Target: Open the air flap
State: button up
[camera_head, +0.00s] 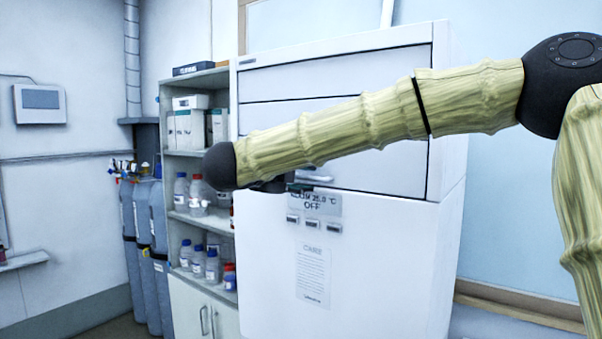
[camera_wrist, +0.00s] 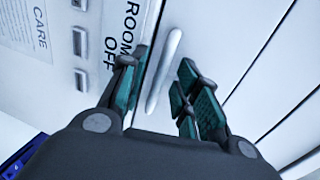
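The white cabinet (camera_head: 370,260) has front panels divided by dark seams. The lowest of these panels (camera_head: 385,170), which looks like the air flap, lies flush with the front and appears shut. A pale bar handle (camera_head: 318,178) sits near its bottom edge; it also shows in the wrist view (camera_wrist: 165,68). My gripper (camera_wrist: 165,72) is open, with its green-padded fingers on either side of the handle in the wrist view. A gap shows on the right side; contact on the left cannot be told. In the head view my arm hides most of the gripper.
Below the handle are a display (camera_head: 313,204) reading OFF, several buttons (camera_head: 312,224) and a paper notice (camera_head: 313,275). Open shelves (camera_head: 185,155) with bottles and boxes stand left of the cabinet. Grey gas cylinders (camera_head: 150,255) stand farther left.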

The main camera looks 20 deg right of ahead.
jog(key=shift+w+d+f, duration=0.1)
jog(key=shift+d, duration=0.05)
grip_shut()
